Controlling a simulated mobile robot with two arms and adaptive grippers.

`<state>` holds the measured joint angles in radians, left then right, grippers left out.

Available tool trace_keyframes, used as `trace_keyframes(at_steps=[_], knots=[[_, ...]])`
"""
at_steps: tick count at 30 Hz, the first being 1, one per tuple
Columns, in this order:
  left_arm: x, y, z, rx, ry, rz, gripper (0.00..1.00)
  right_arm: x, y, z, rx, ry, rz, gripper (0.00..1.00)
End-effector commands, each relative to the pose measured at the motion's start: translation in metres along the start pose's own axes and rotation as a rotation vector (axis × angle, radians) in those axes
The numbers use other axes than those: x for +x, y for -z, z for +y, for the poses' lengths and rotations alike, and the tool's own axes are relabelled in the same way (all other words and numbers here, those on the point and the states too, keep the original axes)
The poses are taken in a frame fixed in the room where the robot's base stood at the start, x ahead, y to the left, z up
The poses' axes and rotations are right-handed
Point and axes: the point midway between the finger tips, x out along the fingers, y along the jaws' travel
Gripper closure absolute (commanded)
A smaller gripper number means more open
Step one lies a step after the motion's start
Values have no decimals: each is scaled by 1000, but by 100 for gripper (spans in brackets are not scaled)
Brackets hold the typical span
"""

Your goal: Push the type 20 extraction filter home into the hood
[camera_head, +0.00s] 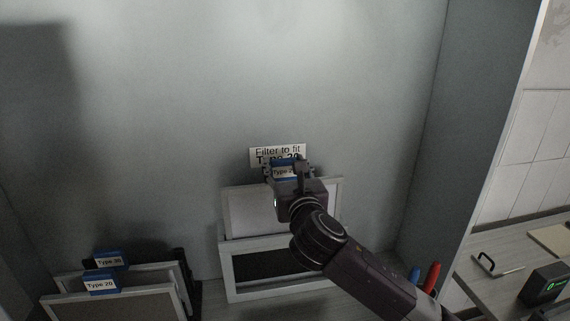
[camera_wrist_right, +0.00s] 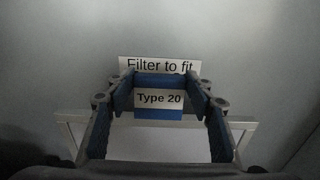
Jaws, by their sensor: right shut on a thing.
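My right gripper (camera_head: 289,172) is shut on the blue tab of a pale framed filter (camera_head: 243,209). The tab's label reads "Type 20" in the right wrist view (camera_wrist_right: 158,98), with a finger at each side. The filter stands upright at the top of a light grey frame (camera_head: 229,272) by the back wall. Its upper part shows above this frame, and the frame's opening below looks dark. My gripper and arm hide the filter's right part, so I cannot tell how deep it sits. My left gripper is not in view.
A sign (camera_head: 262,152) on the back wall reads "Filter to fit". More filters with blue tabs (camera_head: 108,262) stand at the lower left, one labelled "Type 20". Red (camera_head: 432,276) and blue handles stand at the lower right, near a side wall (camera_head: 470,130). A bench holds a small black device (camera_head: 543,286).

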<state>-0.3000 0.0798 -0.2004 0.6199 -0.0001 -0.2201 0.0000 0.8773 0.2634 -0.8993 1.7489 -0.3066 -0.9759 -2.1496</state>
Motion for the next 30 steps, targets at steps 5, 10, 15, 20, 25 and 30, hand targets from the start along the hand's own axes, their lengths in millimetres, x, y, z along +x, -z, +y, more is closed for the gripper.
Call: trace_keyframes(at_steps=[5,10,15,20,25,30], knots=[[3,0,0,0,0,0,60,0,4,0,0,0,-3,100],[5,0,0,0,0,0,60,0,8,0,0,-1,-3,100],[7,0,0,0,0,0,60,0,12,0,1,-1,-3,100],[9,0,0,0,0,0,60,0,16,0,1,0,-3,100],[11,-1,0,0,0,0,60,0,20,0,0,0,-3,100],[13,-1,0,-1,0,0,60,0,24,0,0,0,-3,100]])
